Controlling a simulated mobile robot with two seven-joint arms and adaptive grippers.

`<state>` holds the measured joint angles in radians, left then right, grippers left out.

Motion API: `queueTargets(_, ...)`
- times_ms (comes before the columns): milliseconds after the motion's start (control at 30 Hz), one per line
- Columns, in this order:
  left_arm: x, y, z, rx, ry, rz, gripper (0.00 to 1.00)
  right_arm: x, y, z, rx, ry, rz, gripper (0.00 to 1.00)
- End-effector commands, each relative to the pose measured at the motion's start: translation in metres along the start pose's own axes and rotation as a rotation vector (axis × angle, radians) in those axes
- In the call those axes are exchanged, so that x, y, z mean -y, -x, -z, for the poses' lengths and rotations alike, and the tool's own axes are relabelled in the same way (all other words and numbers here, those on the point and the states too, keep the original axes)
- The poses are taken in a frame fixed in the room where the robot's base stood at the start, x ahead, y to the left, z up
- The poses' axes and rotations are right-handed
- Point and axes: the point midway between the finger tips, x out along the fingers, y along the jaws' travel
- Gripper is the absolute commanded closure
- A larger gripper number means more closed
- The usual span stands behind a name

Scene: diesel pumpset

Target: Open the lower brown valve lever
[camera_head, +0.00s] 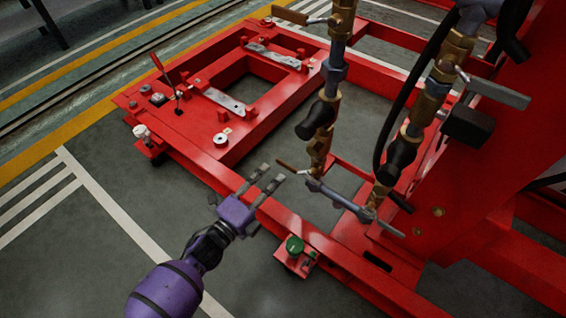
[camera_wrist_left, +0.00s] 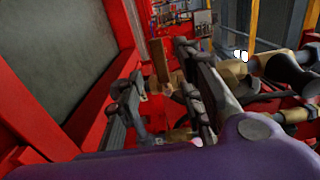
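The lower brown valve lever (camera_head: 292,168) is a thin brown bar on a brass valve (camera_head: 318,152) at the foot of the left vertical pipe. It points left from the valve, towards my gripper. My left gripper (camera_head: 270,177) is open, with its two grey fingers pointing at the lever's free end; a small gap seems to remain. In the left wrist view the brown lever (camera_wrist_left: 160,62) shows between the two dark fingers (camera_wrist_left: 156,80), which do not visibly grip it. My right gripper is in neither view.
A grey horizontal pipe (camera_head: 340,197) joins the bases of the two vertical pipes, just right of the gripper. A red frame rail (camera_head: 210,172) runs below. A green-topped knob (camera_head: 294,245) stands nearer. A black hose (camera_head: 398,95) hangs beside the right pipe. Floor at left is clear.

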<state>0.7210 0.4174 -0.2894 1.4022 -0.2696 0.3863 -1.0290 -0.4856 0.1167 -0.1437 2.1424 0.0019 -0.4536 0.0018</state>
Motion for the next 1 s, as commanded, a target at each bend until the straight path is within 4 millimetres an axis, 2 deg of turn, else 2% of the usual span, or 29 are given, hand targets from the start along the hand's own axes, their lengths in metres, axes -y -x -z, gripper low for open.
queueTargets(267, -0.002, -0.043, 0.0, 0.0, 0.0, 0.001, 0.66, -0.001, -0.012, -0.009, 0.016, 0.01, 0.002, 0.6)
queueTargets(433, -0.002, -0.065, 0.0, 0.001, 0.002, 0.0, 0.66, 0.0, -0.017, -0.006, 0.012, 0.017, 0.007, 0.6)
queueTargets(600, -0.001, -0.074, 0.0, 0.001, 0.003, 0.0, 0.66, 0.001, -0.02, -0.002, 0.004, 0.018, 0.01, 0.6)
queueTargets(833, 0.0, -0.075, 0.0, 0.001, 0.003, 0.0, 0.66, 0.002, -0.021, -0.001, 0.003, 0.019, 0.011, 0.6)
queueTargets(1000, 0.0, -0.075, -0.001, 0.002, 0.003, 0.0, 0.87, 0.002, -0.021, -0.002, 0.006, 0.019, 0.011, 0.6)
